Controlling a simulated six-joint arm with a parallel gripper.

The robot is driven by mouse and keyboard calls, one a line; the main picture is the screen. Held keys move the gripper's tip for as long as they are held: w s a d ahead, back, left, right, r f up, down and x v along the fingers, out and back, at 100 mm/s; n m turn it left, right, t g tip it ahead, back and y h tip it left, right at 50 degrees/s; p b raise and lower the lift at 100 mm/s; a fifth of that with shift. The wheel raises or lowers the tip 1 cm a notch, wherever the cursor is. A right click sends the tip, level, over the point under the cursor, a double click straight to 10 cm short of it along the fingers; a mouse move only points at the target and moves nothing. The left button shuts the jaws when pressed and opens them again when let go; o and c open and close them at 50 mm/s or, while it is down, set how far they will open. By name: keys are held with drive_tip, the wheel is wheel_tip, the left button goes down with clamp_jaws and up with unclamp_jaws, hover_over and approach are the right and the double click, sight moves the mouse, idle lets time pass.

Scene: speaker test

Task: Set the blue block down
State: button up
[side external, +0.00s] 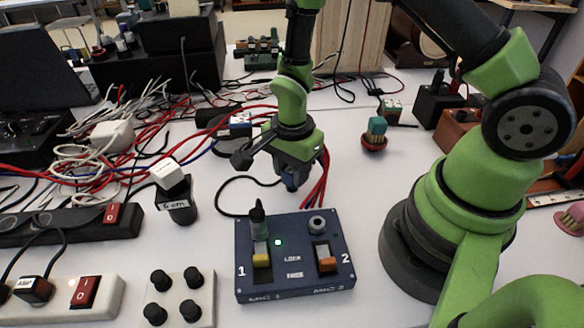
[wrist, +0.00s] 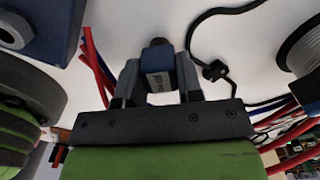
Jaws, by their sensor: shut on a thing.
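My gripper (side external: 290,178) hangs just behind the blue control box, fingers pointing down. In the wrist view my gripper (wrist: 159,84) is shut on a small block (wrist: 157,58) with a dark blue end and a pale, marked face. In the side view the block is mostly hidden between the fingers; a bluish bit shows there. I cannot tell whether its underside touches the white table (side external: 345,190).
The control box (side external: 290,283), with switches, a knob and a lit green light, stands in front. Red cables (side external: 317,190) run close beside my gripper. A black cup (side external: 180,205) stands left; a red dish (side external: 374,143) holding a teal block stands behind right. Tangled cables cover the left.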

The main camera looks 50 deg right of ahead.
drive_tip(key=shift+f, duration=0.15)
drive_tip(key=o, duration=0.9)
drive_tip(key=s+r+n+t+y, duration=0.1)
drive_tip(key=s+r+n+t, duration=0.15)
drive_tip(key=r, duration=0.95)
drive_tip(key=s+r+n+t, duration=0.15)
drive_tip(key=r+n, duration=0.25)
drive_tip(key=r, duration=0.7)
drive_tip(key=s+r+n+t, duration=0.1)
drive_tip(key=s+n, duration=0.1)
drive_tip(key=s, duration=0.1)
drive_tip(key=s+r+n+t, duration=0.1)
drive_tip(key=s+r+n, duration=0.1)
drive_tip(key=n, duration=0.1)
drive_tip(key=s+r+n+t+y, duration=0.1)
drive_tip(key=s+r+n, duration=0.1)
drive_tip(key=s, duration=0.1)
drive_tip(key=shift+s+r+n, duration=0.15)
drive_tip(key=shift+s+n, duration=0.1)
drive_tip(key=shift+s, duration=0.05)
